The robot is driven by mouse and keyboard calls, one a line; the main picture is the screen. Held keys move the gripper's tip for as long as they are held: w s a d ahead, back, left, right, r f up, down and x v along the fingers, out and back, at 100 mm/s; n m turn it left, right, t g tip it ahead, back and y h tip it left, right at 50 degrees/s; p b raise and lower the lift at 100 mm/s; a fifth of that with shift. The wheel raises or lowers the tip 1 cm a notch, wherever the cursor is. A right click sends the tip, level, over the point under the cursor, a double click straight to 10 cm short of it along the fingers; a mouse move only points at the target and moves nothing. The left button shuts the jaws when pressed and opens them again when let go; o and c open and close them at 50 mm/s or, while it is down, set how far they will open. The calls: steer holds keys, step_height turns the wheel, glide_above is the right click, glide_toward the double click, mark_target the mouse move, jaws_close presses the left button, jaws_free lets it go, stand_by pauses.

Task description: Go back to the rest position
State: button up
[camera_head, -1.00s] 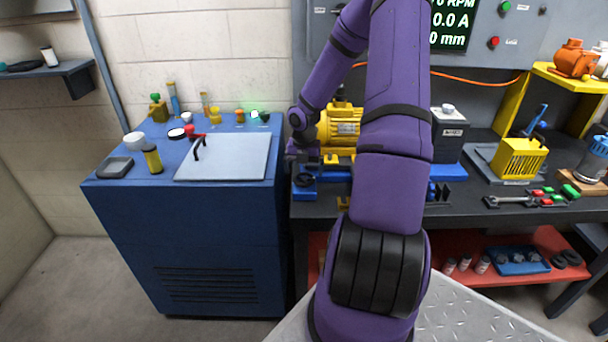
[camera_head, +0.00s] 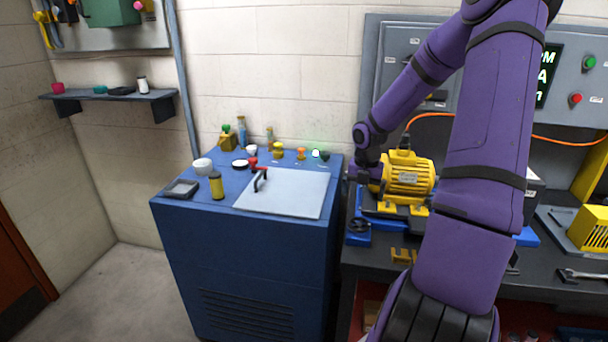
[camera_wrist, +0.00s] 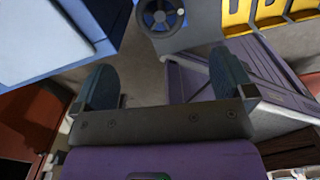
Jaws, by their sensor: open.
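My gripper (camera_wrist: 155,88) is open in the wrist view, its two dark fingers wide apart with nothing between them. Beyond the fingers the wrist view shows grey floor and a grey handwheel (camera_wrist: 162,14). In the head view my purple arm rises at the right and bends down to the left. Its wrist end is beside the left end of the yellow motor (camera_head: 405,178). I cannot tell from the head view whether it touches the motor. The gripper's fingers are not clear there.
The motor sits on a blue mount on the dark workbench (camera_head: 375,262). A blue cabinet (camera_head: 245,265) with a light lid (camera_head: 290,195), bottles and small knobs stands to the left. A wall shelf (camera_head: 120,97) is further left. Bare floor lies at lower left. A grey control panel is behind the arm.

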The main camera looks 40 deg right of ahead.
steer(key=s+a+r+m+h, duration=0.3)
steer(key=a+r+m, duration=0.9)
steer(key=a+r, duration=0.6)
steer(key=s+a+r+m+t+y, duration=0.1)
steer(key=s+a+r+m+t, duration=0.1)
steer(key=s+a+r+m, duration=0.2)
steer(key=s+a+r+m+t+y, duration=0.2)
steer(key=s+a+r+m, duration=0.3)
steer(key=s+a+m, duration=0.3)
steer(key=shift+s+a+r+t, duration=0.15)
steer(key=shift+s+a+t, duration=0.45)
steer(key=shift+s, duration=1.25)
